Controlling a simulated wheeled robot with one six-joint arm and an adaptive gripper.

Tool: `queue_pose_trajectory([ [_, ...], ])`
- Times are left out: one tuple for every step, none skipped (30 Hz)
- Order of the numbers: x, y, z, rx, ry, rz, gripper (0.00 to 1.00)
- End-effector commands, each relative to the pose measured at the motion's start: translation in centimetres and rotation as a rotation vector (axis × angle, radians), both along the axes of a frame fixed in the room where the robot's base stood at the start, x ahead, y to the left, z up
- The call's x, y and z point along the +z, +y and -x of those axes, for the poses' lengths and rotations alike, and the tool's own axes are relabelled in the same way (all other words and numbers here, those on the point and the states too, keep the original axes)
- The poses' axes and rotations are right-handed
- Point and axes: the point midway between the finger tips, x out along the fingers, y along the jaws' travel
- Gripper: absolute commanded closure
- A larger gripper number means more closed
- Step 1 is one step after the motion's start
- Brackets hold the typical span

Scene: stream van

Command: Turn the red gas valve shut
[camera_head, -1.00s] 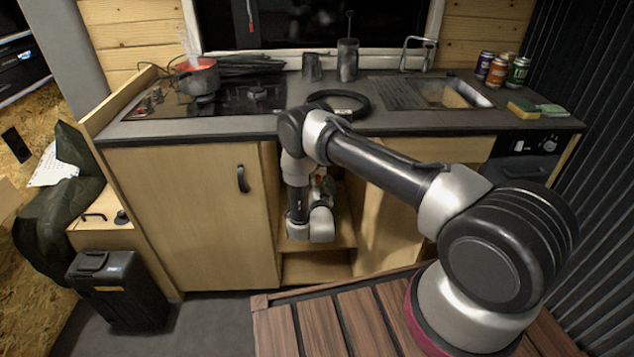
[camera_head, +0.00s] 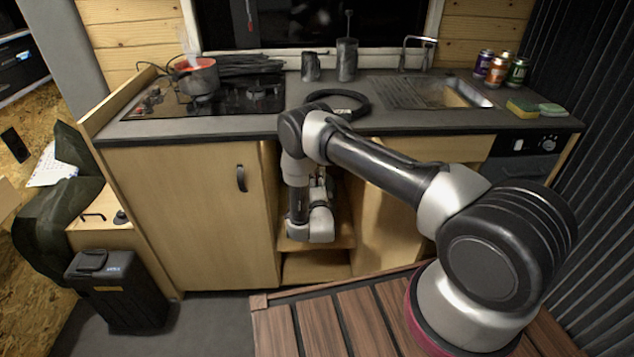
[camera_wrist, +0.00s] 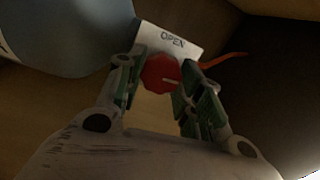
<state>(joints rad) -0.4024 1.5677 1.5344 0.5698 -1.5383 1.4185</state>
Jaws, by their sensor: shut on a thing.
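The red gas valve (camera_wrist: 160,74) is a red many-sided knob with a pale line on its face, seen in the wrist view. The line runs roughly sideways. A white label reading OPEN (camera_wrist: 172,41) is just above the knob. My gripper (camera_wrist: 158,80) has one finger at each side of the knob and is shut on it. In the head view my arm reaches into the open cupboard compartment (camera_head: 318,262) under the counter. There the arm hides the knob and my fingertips.
A blue-grey rounded cylinder (camera_wrist: 60,35) is close to the left finger in the wrist view. An orange hose (camera_wrist: 224,60) runs to the right of the knob. Wooden cupboard walls surround my wrist.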

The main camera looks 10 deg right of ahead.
Motion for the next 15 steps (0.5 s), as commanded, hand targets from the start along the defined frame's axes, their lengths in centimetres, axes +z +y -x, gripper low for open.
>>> queue_pose_trajectory([
  [-0.14, -0.07, 0.10, -0.001, -0.001, -0.023, 0.88],
  [-0.15, -0.07, 0.10, -0.001, -0.004, -0.039, 0.88],
  [-0.16, -0.07, 0.11, -0.001, -0.007, -0.057, 0.88],
  [-0.17, -0.08, 0.12, -0.001, -0.009, -0.069, 0.88],
  [-0.18, -0.09, 0.12, -0.001, -0.011, -0.080, 0.88],
  [-0.19, -0.09, 0.12, -0.001, -0.013, -0.094, 0.88],
  [-0.19, -0.09, 0.12, -0.001, -0.014, -0.103, 0.88],
  [-0.20, -0.09, 0.12, -0.001, -0.015, -0.110, 0.88],
  [-0.21, -0.09, 0.13, -0.001, -0.016, -0.119, 0.88],
  [-0.21, -0.09, 0.13, -0.001, -0.017, -0.126, 0.88],
  [-0.21, -0.09, 0.13, -0.001, -0.018, -0.130, 0.88],
  [-0.22, -0.09, 0.13, -0.001, -0.019, -0.135, 0.88],
  [-0.22, -0.09, 0.13, -0.001, -0.019, -0.138, 0.88],
  [-0.22, -0.09, 0.13, -0.001, -0.020, -0.140, 0.88],
  [-0.23, -0.09, 0.13, -0.001, -0.020, -0.143, 0.87],
])
